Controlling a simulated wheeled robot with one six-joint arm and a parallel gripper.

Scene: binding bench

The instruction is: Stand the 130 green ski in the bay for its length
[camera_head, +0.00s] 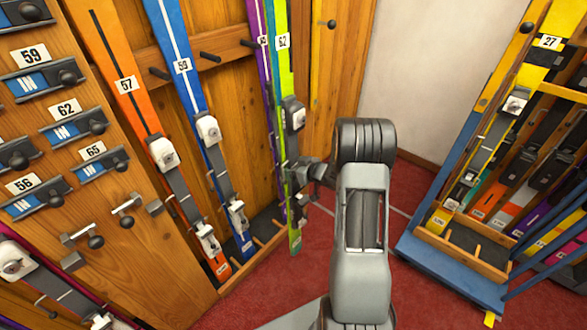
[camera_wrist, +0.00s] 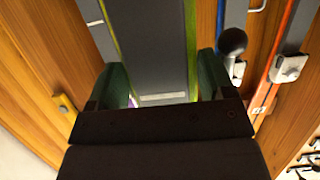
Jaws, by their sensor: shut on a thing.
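The green ski (camera_head: 295,238), tagged 62, stands nearly upright at the right end of the wooden wall rack (camera_head: 225,50), in front of a purple ski (camera_head: 263,75). My gripper (camera_head: 303,172) is shut on the green ski around its middle, just below the upper binding piece. In the wrist view my gripper (camera_wrist: 162,85) has a dark finger on either side of the ski's grey plate (camera_wrist: 157,45), with green edges showing. The ski's lower end is close to the rack's floor tray (camera_head: 262,250); I cannot tell whether it touches. No length mark on it is readable.
A blue-based rack (camera_head: 440,262) holding several skis stands at the right, with a yellow ski tagged 27 (camera_head: 530,62). Orange (camera_head: 110,50) and blue (camera_head: 170,35) skis stand left of the green one. A numbered board (camera_head: 130,255) fills the left. Red floor (camera_head: 420,185) lies between.

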